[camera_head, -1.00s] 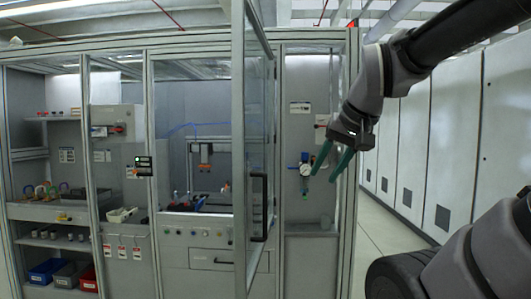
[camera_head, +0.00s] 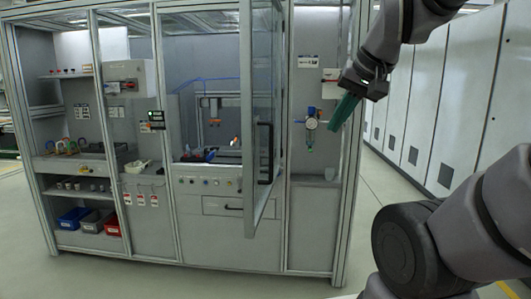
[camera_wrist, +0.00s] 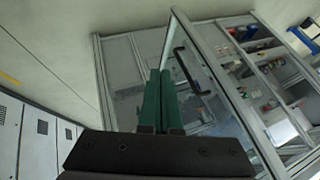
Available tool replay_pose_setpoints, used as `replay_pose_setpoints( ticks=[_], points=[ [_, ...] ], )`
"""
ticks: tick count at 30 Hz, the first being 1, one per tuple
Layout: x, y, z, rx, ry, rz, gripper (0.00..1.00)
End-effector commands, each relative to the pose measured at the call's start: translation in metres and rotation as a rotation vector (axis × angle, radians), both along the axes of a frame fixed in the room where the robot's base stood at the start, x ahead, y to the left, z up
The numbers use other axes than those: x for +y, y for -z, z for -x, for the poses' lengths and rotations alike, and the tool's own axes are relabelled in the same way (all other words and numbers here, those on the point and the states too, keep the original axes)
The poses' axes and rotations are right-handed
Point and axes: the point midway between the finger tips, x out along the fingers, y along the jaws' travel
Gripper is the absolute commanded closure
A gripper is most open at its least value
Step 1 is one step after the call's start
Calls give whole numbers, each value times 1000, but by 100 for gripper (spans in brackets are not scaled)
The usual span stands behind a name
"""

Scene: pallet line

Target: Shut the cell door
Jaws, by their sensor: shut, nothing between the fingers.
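The cell door (camera_head: 261,130) is a glazed panel in a grey metal frame. It stands swung open, jutting out from the cell front towards me, right of the opening. Its black bar handle (camera_head: 265,153) is on the free edge side. The wrist view also shows the door (camera_wrist: 212,88) and its handle (camera_wrist: 192,70). My gripper (camera_head: 345,112) has green fingers, shut and empty. It is right of the door, apart from it, in front of the right-hand panel. In the wrist view the fingers (camera_wrist: 160,100) lie left of the handle.
The cell's opening shows a fixture (camera_head: 209,110) inside. A pressure gauge (camera_head: 311,123) is on the right-hand panel. Shelves with blue (camera_head: 74,218) and red bins stand at the left. Grey cabinets (camera_head: 440,100) line the right. The floor before the cell is clear.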

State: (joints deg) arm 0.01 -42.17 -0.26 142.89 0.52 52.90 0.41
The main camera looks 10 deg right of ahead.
Motion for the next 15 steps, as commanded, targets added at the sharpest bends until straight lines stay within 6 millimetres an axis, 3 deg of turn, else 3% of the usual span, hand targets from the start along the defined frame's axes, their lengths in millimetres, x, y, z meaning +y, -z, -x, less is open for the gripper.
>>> replay_pose_setpoints(
  ticks=[5,15],
  points=[
    [10,21,-24,153,110,-178,100],
    [31,88,-104,596,570,-675,100]
  ],
)
